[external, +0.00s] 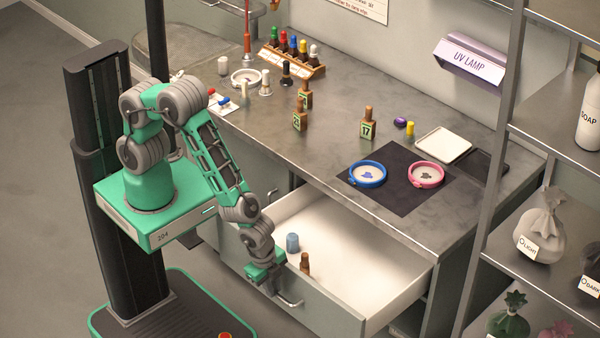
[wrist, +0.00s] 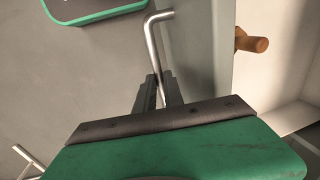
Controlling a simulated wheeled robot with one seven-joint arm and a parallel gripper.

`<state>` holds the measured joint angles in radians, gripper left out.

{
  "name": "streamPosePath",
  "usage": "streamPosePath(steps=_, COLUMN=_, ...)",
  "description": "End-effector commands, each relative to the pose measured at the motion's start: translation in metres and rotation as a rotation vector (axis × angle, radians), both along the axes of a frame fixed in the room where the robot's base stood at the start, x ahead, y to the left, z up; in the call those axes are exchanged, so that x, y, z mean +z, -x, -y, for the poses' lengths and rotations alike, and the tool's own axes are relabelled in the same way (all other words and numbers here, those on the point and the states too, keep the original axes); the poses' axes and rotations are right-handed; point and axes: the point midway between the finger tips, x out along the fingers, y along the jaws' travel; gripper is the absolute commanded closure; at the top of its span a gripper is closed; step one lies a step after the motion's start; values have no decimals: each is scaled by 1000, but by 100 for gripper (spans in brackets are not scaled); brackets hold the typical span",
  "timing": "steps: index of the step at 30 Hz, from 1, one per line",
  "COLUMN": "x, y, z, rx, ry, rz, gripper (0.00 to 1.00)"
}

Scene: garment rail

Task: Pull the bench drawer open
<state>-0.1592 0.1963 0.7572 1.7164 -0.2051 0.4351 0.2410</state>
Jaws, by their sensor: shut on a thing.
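The bench drawer (external: 350,262) stands well out from the bench, its white inside showing in the external view. A bar handle (external: 288,299) is on its front. In the wrist view the metal handle (wrist: 158,45) runs down between my gripper's dark fingers. My gripper (external: 272,284) is at the drawer front, shut on the handle; its fingers (wrist: 158,92) also show in the wrist view. Inside the drawer are a blue-grey cup (external: 292,242) and a brown bottle-shaped piece (external: 305,263), which also shows in the wrist view (wrist: 252,42).
The bench top (external: 300,165) above carries a dark mat (external: 395,205) with a blue ring dish (external: 367,174) and a pink one (external: 426,174), and several small bottles. A metal shelf unit (external: 490,190) stands at the right. Floor shows at the left.

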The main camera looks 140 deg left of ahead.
Motion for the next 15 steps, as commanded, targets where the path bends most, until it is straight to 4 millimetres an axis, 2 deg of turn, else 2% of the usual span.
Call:
streamPosePath(steps=1, x=-1, y=1, z=9, rx=-7, ry=1, rz=-3, gripper=100)
streamPosePath(steps=4, x=-1, y=1, z=18, rx=-4, ry=0, rz=-3, gripper=100)
streamPosePath(steps=12, x=-1, y=2, z=18, rx=-1, ry=0, rz=-2, gripper=100)
streamPosePath(steps=13, x=-1, y=2, z=18, rx=-1, ry=0, rz=-2, gripper=85)
streamPosePath(steps=15, x=-1, y=1, z=18, rx=-1, ry=0, rz=-2, gripper=79)
